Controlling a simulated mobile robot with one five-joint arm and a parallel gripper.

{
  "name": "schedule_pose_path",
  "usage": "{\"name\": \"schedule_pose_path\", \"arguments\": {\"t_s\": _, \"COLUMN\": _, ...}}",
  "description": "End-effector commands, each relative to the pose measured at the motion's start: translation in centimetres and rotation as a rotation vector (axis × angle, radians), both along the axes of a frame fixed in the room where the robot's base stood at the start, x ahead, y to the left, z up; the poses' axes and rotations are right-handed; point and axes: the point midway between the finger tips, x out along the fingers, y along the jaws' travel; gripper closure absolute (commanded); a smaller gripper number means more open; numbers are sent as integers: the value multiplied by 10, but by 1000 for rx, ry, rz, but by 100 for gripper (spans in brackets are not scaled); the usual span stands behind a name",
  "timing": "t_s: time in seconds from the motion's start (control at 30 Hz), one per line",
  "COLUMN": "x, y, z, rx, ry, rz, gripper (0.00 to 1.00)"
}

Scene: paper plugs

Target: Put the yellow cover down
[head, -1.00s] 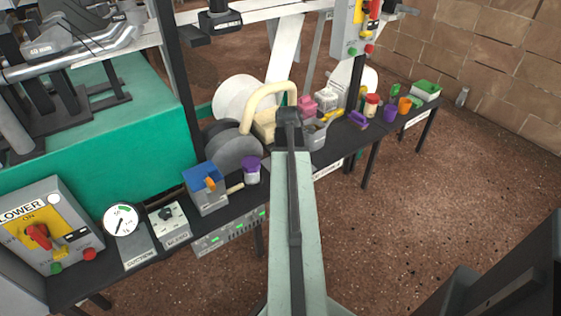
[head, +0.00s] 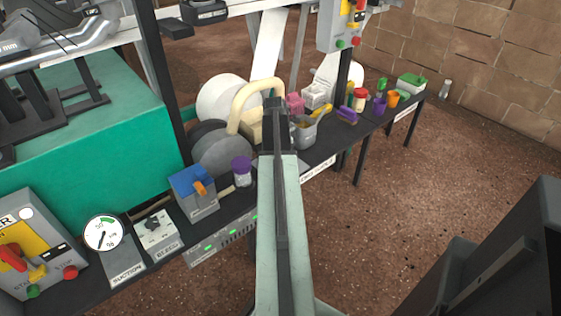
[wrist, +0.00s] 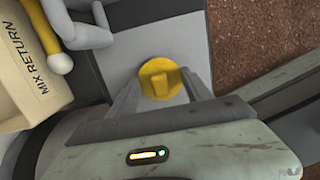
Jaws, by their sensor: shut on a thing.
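The yellow cover (wrist: 160,79) is a round disc with a raised grip, seen from above in the wrist view. My gripper (wrist: 166,90) is shut on it, with the cover between the two grey fingertips. Below and beyond it is a pale grey surface (wrist: 128,30); I cannot tell whether the cover touches it. In the head view my arm (head: 281,210) reaches away over the bench, and its end hides the fingers and the cover.
A cream bin marked MIX RETURN (wrist: 35,70) is at the left in the wrist view. The dark bench (head: 318,160) carries a grey pot (head: 304,134), a purple-lidded jar (head: 241,172), a blue-topped box (head: 194,188) and several small containers. Open floor (head: 430,190) is right.

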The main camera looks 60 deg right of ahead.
Motion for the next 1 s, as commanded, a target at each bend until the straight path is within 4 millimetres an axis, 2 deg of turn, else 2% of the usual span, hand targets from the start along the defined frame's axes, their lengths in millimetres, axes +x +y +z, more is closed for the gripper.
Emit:
{"name": "schedule_pose_path", "arguments": {"t_s": 0.23, "x": 2, "y": 1, "z": -3, "rx": 0, "ry": 0, "rz": 3, "gripper": 87}}
{"name": "schedule_pose_path", "arguments": {"t_s": 0.27, "x": 2, "y": 1, "z": -2, "rx": 0, "ry": 0, "rz": 3, "gripper": 34}}
{"name": "schedule_pose_path", "arguments": {"t_s": 0.3, "x": 2, "y": 1, "z": -1, "rx": 0, "ry": 0, "rz": 3, "gripper": 23}}
{"name": "schedule_pose_path", "arguments": {"t_s": 0.33, "x": 2, "y": 1, "z": -1, "rx": 0, "ry": 0, "rz": 3, "gripper": 20}}
{"name": "schedule_pose_path", "arguments": {"t_s": 0.73, "x": 1, "y": 1, "z": 5, "rx": 0, "ry": 0, "rz": 1, "gripper": 20}}
{"name": "schedule_pose_path", "arguments": {"t_s": 0.87, "x": 1, "y": 2, "z": 20, "rx": 0, "ry": 0, "rz": 1, "gripper": 20}}
{"name": "schedule_pose_path", "arguments": {"t_s": 1.0, "x": 2, "y": 5, "z": 47, "rx": 0, "ry": 0, "rz": 1, "gripper": 20}}
